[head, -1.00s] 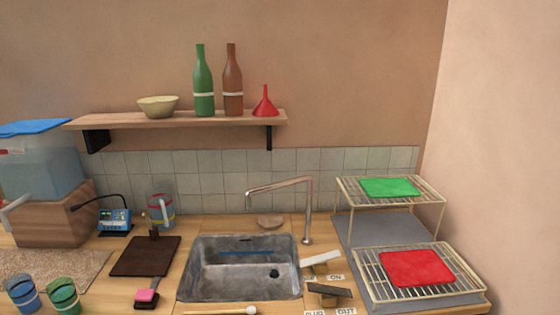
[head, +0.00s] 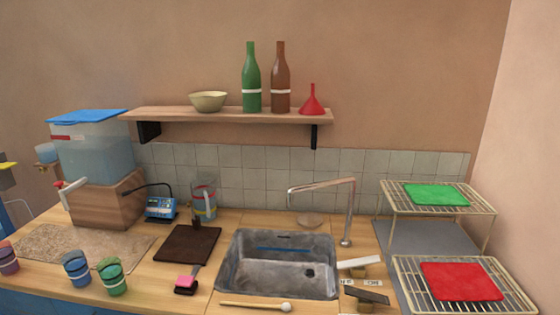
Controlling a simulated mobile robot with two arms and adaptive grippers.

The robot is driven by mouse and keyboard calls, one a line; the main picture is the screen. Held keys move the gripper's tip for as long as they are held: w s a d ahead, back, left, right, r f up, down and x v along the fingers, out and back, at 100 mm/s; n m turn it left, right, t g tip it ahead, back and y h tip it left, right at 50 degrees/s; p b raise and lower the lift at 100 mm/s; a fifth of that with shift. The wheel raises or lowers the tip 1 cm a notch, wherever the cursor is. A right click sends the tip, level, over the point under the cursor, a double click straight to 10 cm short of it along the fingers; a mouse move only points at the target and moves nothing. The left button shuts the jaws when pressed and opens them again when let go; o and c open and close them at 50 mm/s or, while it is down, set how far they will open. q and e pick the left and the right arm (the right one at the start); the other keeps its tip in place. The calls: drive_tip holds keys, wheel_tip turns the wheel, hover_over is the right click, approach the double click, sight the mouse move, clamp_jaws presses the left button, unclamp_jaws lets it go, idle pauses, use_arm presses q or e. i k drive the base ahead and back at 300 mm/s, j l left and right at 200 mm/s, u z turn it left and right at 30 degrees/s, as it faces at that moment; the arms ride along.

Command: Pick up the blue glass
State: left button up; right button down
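The blue glass (head: 77,268) stands upright on the counter at the lower left in the head view. It has a dark band around it. A green glass (head: 111,276) stands close to its right, and a purple glass (head: 8,258) stands farther left, cut by the picture's edge. Neither of my grippers shows in the head view.
A speckled mat (head: 75,243) lies behind the glasses. A dark board (head: 188,244), a pink-topped block (head: 186,283) and a metal sink (head: 250,285) lie to the right. A mallet (head: 255,305) lies at the front edge. A water tank (head: 95,153) stands at the back left.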

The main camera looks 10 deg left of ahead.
sight(78, 270)
drive_tip(key=k+l+u, duration=0.1)
drive_tip(key=u, duration=1.45)
